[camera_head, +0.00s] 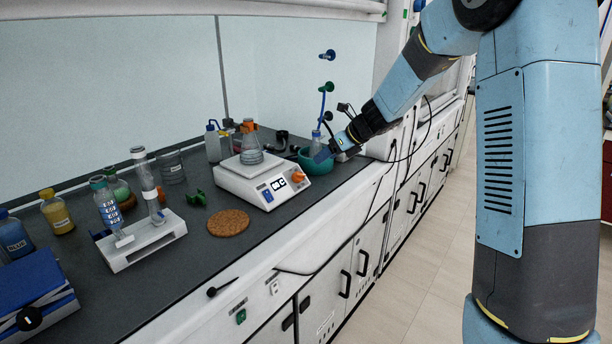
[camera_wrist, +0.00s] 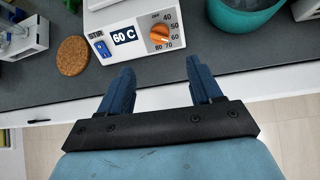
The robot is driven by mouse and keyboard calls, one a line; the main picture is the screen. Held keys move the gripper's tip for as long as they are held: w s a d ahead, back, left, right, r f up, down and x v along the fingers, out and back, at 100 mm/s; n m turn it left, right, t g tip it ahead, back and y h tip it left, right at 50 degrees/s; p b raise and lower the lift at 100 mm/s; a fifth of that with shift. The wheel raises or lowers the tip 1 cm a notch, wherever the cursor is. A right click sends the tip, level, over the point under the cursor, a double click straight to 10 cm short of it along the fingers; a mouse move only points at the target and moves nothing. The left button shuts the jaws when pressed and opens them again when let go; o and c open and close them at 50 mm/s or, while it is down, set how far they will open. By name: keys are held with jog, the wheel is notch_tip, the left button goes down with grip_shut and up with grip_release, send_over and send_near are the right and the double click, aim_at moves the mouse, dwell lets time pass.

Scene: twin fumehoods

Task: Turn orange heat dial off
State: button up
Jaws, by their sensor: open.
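The orange heat dial (camera_head: 297,176) is on the front right of a white hotplate stirrer (camera_head: 237,176). In the wrist view the dial (camera_wrist: 160,34) sits among the marks OFF, 40, 50, 60, 70 and 80, and the display (camera_wrist: 124,36) reads 60 C. A blue STIR switch (camera_wrist: 102,49) is left of it. A flask (camera_head: 251,152) stands on the hotplate. My gripper (camera_wrist: 157,72) is open and empty, its two blue fingers apart, just in front of the hotplate's panel and below the dial in the picture. In the head view it (camera_head: 322,154) is right of the hotplate.
A teal bowl (camera_head: 315,165) with a bottle in it stands right of the hotplate. A cork mat (camera_head: 229,222) lies to its left, with a white stand of tubes (camera_head: 145,243) beyond. The bench's front edge (camera_wrist: 285,72) runs beneath my fingers.

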aim_at(302, 174)
jog(key=x, duration=1.3)
jog(key=shift+w+a+f, duration=0.15)
jog(key=shift+a, duration=0.05)
jog(key=shift+c, duration=0.2)
jog(key=c, duration=0.9)
jog(key=shift+d, duration=0.55)
jog(key=shift+c, duration=0.3)
jog(key=shift+a, duration=0.3)
jog(key=shift+a+n, duration=0.1)
jog(key=shift+n, duration=0.3)
